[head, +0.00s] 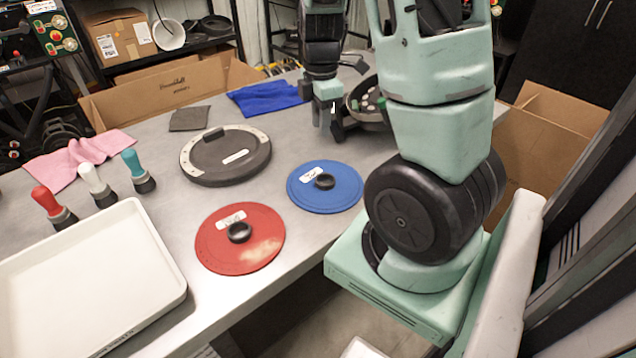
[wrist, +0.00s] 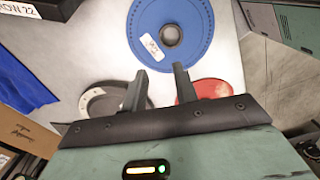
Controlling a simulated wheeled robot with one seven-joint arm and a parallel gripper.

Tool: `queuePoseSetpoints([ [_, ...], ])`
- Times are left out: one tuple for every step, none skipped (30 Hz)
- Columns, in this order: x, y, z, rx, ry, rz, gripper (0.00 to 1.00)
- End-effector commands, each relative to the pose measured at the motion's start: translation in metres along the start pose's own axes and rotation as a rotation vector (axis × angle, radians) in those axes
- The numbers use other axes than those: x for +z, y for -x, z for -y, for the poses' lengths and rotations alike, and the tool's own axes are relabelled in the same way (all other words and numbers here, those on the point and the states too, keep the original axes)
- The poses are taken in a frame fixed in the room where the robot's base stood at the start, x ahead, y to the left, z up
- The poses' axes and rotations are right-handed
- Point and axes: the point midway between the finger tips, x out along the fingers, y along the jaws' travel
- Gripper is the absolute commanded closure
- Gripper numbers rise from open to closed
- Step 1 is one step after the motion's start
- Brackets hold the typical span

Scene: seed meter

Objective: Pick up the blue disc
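The blue disc (head: 312,192) lies flat on the grey table, with a black knob at its middle and a white label. In the wrist view the blue disc (wrist: 196,22) is at the top, beyond my fingertips. My gripper (head: 331,125) is above the table's far side, behind the blue disc in the head view. Its two fingers (wrist: 160,72) are apart with nothing between them. The gripper is apart from the disc.
A red disc (head: 262,252) with a black knob lies nearer. A dark round unit with a pale rim (head: 261,143) lies left. A dark round container (head: 358,93) stands close to my gripper. A white tray (head: 140,225), several colored-handled tools and cloths are also on the table.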

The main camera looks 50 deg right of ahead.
Motion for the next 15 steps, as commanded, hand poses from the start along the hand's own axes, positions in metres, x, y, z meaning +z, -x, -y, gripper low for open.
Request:
queuePoseSetpoints([
  [0.000,-0.012,0.001,-0.007,-0.001,0.002,0.71],
  [0.000,-0.019,0.001,-0.007,-0.001,0.002,0.71],
  [0.000,-0.027,0.001,-0.007,-0.002,0.002,0.71],
  [0.000,-0.034,0.001,-0.007,-0.001,0.001,0.71],
  [0.000,-0.040,0.001,-0.007,-0.002,0.002,0.71],
  [0.000,-0.048,0.002,-0.006,-0.003,0.002,0.71],
  [0.000,-0.054,0.001,-0.006,-0.001,0.002,0.71],
  [0.000,-0.060,0.001,-0.005,-0.002,0.001,0.71],
  [0.000,-0.067,0.001,-0.005,-0.003,0.001,0.71],
  [0.000,-0.072,0.001,-0.004,-0.002,0.002,0.71],
  [0.000,-0.076,0.001,-0.003,-0.002,0.001,0.71],
  [0.000,-0.081,0.001,-0.003,0.000,0.000,0.71],
  [0.000,-0.084,0.001,-0.002,-0.001,0.000,0.71],
  [0.000,-0.086,0.001,-0.002,-0.001,0.000,0.71],
  [0.000,-0.088,0.001,-0.002,-0.001,0.000,0.71],
])
